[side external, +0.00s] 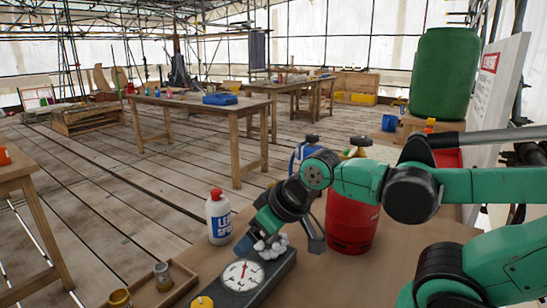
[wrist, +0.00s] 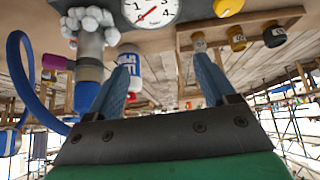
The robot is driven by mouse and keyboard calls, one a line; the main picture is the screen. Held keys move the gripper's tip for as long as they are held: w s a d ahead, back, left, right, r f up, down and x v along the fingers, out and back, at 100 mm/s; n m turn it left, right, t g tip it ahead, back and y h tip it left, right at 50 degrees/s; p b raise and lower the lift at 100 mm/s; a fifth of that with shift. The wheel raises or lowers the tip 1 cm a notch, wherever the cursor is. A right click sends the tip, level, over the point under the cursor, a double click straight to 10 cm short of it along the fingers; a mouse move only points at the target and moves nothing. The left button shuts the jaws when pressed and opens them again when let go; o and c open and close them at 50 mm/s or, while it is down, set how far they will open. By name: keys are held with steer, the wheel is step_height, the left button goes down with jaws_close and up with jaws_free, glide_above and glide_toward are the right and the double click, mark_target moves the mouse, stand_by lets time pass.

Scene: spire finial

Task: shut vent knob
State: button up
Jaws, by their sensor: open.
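A dark grey unit with a round white gauge (side external: 242,272) lies on the bench in the side view; the gauge also shows at the top of the wrist view (wrist: 152,8). Beside the gauge is a pale grey lobed knob (side external: 270,246), also at the upper left of the wrist view (wrist: 88,20). A yellow knob (side external: 203,301) is at the unit's near end, also seen in the wrist view (wrist: 228,6). Neither is labelled, so I cannot tell which is the vent knob. My gripper (wrist: 163,58) is open and empty, its blue fingers apart. In the side view it is close to the lobed knob; contact is unclear.
A white leak spray bottle (side external: 219,217) stands just behind the unit. A red cylinder (side external: 351,220) stands to the right. A wooden tray (side external: 180,288) with small jars lies at left. A blue hose (wrist: 29,75) curves along the wrist view's left side.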

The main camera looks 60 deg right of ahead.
steer(key=n+g, duration=0.7)
steer(key=n, duration=0.2)
glide_above(199, 305)
steer(key=d, duration=0.1)
step_height(199, 305, down, 2)
steer(key=shift+f, duration=0.2)
steer(key=shift+a+f, duration=0.25)
steer(key=shift+a, duration=0.05)
steer(key=shift+a+f, duration=0.2)
steer(key=shift+f, duration=2.75)
